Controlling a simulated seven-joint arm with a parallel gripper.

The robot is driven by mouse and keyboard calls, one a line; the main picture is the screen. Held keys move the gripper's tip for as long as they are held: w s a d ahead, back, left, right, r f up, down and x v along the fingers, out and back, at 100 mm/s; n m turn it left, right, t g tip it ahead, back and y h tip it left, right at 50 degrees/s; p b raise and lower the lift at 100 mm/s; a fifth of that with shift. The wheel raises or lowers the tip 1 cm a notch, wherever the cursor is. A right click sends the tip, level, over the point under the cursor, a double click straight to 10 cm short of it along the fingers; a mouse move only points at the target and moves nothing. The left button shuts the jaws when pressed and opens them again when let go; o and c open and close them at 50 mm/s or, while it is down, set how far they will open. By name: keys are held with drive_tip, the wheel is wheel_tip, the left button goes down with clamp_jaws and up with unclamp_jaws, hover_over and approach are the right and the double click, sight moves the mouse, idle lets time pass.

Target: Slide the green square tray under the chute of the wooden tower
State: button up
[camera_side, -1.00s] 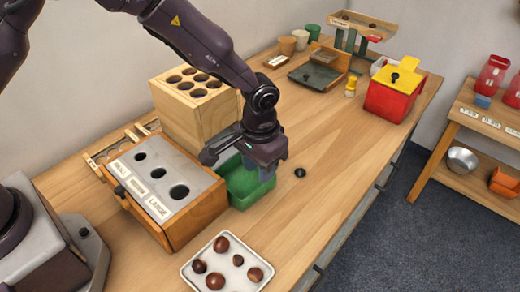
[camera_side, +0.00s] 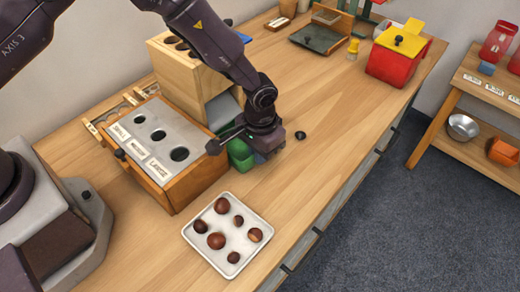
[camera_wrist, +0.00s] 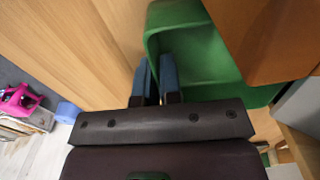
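The tower's grey chute (camera_side: 222,110) shows above the tray, partly behind my arm. In the wrist view the green tray (camera_wrist: 200,55) fills the upper middle. My gripper's two blue fingers (camera_wrist: 155,80) are close together at the tray's left wall. One appears outside the wall and one inside, so they look shut on the rim. The exact contact is hard to see.
The sorting box with holes (camera_side: 165,150) stands close on the tray's left. A white tray of chestnuts (camera_side: 228,235) lies in front. A small black disc (camera_side: 300,135) lies right of my gripper. The bench is clear farther right, up to the red bin (camera_side: 395,60).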

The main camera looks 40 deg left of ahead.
drive_tip(key=o, duration=0.6)
drive_tip(key=shift+r, duration=0.1)
wheel_tip(320, 180, up, 13)
drive_tip(key=shift+f, duration=0.1)
idle(0.4)
